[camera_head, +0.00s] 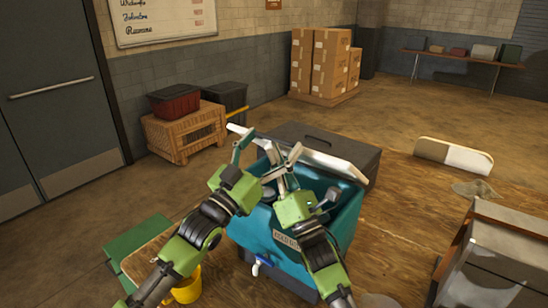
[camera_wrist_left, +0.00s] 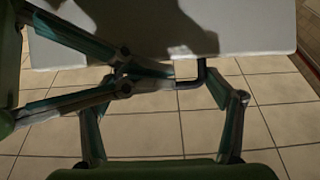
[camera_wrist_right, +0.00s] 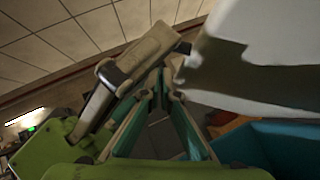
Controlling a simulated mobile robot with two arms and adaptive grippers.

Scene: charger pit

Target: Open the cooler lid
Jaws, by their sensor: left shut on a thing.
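The lid also shows in the left wrist view (camera_wrist_left: 250,25) and the right wrist view (camera_wrist_right: 270,60). My left gripper (camera_head: 246,143) is at the lid's near edge, shut on a dark handle (camera_wrist_left: 190,84). My right gripper (camera_head: 288,158) is above the cooler opening, close beside the lid. Its fingers converge and appear shut, with nothing visible between them.
A dark grey box (camera_head: 300,133) stands just behind the cooler. A green box (camera_head: 140,240) and a yellow bucket (camera_head: 187,288) are at the left front. A wooden crate (camera_head: 185,137) stands by the wall. A grey cabinet-like object (camera_head: 505,255) is at the right.

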